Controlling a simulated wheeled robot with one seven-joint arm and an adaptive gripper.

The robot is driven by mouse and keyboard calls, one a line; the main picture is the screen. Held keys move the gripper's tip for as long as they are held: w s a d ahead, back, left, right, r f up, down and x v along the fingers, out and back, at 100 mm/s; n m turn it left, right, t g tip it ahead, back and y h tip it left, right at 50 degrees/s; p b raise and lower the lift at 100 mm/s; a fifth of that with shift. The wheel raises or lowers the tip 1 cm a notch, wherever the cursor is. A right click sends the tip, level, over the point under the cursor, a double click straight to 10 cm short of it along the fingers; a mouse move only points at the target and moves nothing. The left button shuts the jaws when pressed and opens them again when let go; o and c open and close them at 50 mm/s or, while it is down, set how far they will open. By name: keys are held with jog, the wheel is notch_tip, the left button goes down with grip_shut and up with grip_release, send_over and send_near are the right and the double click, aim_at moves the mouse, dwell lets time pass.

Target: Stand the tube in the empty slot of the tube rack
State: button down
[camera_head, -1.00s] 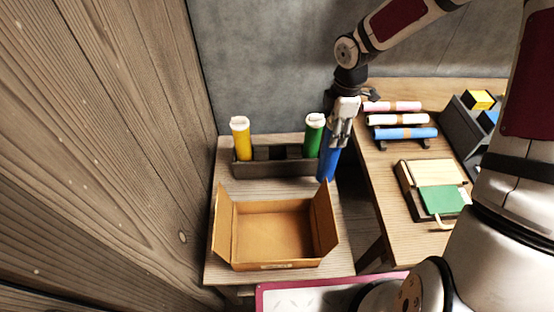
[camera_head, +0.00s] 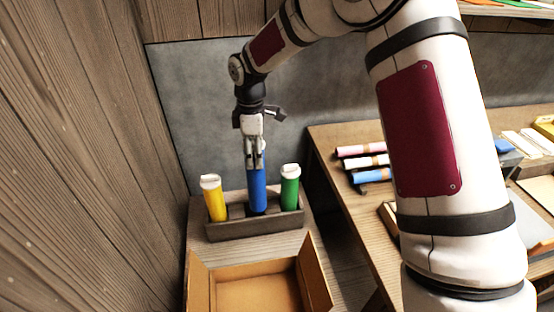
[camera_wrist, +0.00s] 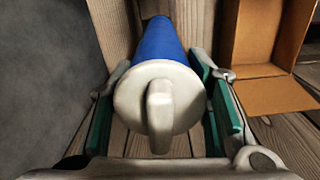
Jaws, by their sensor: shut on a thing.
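The blue tube (camera_head: 257,190) with its pale cap is upright in my gripper (camera_head: 255,160). In the head view its lower end is at the middle slot of the dark tube rack (camera_head: 255,229), between the yellow tube (camera_head: 215,201) and the green tube (camera_head: 290,188). Whether its bottom rests on the rack floor cannot be told.
An open cardboard box (camera_head: 255,289) stands in front of the rack; it also shows in the wrist view (camera_wrist: 275,95). A grey wall is close behind the rack. A wooden table (camera_head: 335,160) with rolled tubes (camera_head: 370,162) is at the right.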

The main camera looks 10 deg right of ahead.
aim_at(252, 185)
jog(key=shift+n, duration=0.7)
jog(key=shift+w+a+f+b, duration=0.15)
jog(key=shift+f+b, duration=0.5)
jog(key=shift+f, duration=1.05)
jog(key=shift+w+a+f+b, duration=0.1)
jog(key=shift+a+f+b, duration=0.35)
jog(key=shift+f, duration=1.3)
jog(key=shift+w+a+f+b, duration=0.1)
jog(key=shift+f+b, duration=0.7)
jog(key=shift+f, duration=0.9)
jog(key=shift+f+b, duration=0.45)
jog(key=shift+f, duration=0.2)
jog(key=shift+s+d+f+b, duration=0.15)
jog(key=shift+f+b, duration=0.2)
jog(key=shift+f, duration=0.4)
jog(key=c, duration=0.8)
grip_release()
jog(key=shift+f, duration=0.1)
jog(key=shift+r, duration=0.25)
